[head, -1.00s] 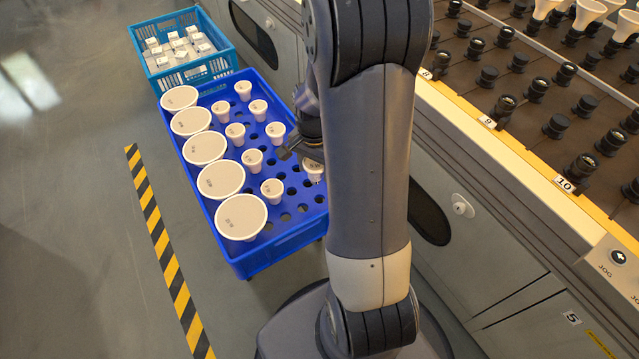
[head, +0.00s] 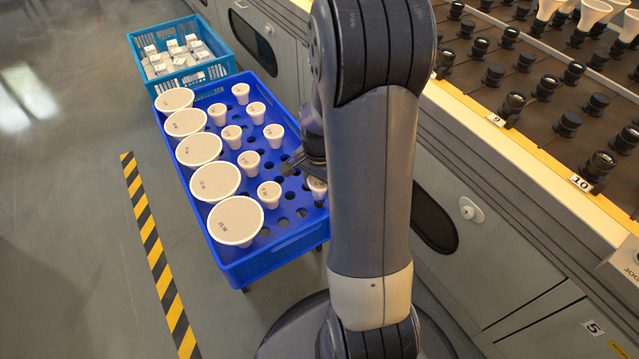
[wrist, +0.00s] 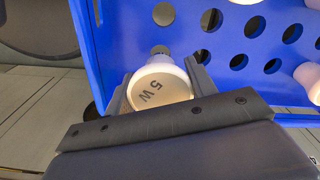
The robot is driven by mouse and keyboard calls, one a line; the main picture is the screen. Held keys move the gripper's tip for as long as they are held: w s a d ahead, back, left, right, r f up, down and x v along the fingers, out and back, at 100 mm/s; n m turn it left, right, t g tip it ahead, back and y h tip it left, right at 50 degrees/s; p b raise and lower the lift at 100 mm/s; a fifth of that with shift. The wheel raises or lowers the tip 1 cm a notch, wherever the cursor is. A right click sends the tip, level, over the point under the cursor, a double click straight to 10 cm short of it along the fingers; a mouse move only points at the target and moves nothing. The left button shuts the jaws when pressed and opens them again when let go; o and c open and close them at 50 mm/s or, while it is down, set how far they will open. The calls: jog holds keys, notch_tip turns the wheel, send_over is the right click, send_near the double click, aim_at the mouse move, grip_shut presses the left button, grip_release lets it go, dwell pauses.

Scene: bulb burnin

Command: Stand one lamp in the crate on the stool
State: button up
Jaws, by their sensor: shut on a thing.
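The blue crate (head: 262,262) with a holed deck stands low beside the bench. Large round lamps (head: 236,220) fill its left side, and several small lamps (head: 269,194) stand upright in holes to their right. My gripper (head: 308,168) is at the crate's right side, largely hidden behind my arm in the head view. In the wrist view my gripper (wrist: 158,92) is shut on a small white lamp (wrist: 160,88) marked 5 W. I cannot tell whether the base is in a hole.
A teal crate (head: 222,68) with small white boxes stands behind the blue crate. The bench (head: 520,165) at the right carries rows of black sockets, a few holding white lamps. A yellow-black floor stripe (head: 150,240) runs left of the crate; the floor beyond is clear.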

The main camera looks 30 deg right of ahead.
aim_at(319, 195)
jog(key=shift+f, duration=0.1)
dwell(0.6)
jog(key=shift+f+b, duration=1.3)
jog(key=shift+f, duration=0.55)
jog(key=o, duration=1.1)
notch_tip(319, 195, up, 11)
jog(key=p, duration=0.4)
